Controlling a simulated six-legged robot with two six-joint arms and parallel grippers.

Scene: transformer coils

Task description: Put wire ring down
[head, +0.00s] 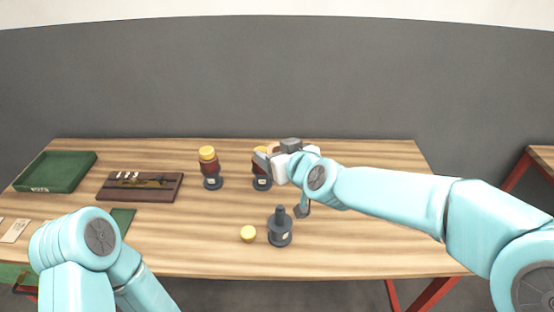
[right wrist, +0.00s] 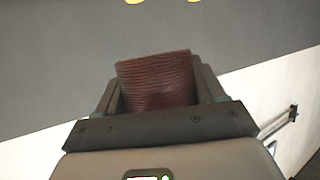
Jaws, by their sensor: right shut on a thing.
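My right gripper (head: 268,160) is at the middle coil stand (head: 262,184), at the back of the table. In the right wrist view it is shut on a dark red wound wire ring (right wrist: 156,82), which sits between the two fingers. In the head view, dark red winding (head: 258,168) shows beside the gripper above the stand's base; the gripper partly hides it. I cannot tell whether the held ring touches the stand. My left gripper is out of view; only my left arm shows.
A complete-looking coil (head: 208,166) with a yellow top stands to the left. A bare dark post stand (head: 280,232) and a yellow disc (head: 248,233) are nearer the front. A brown tray (head: 112,194) and green tray (head: 85,162) lie left. The table's right side looks clear.

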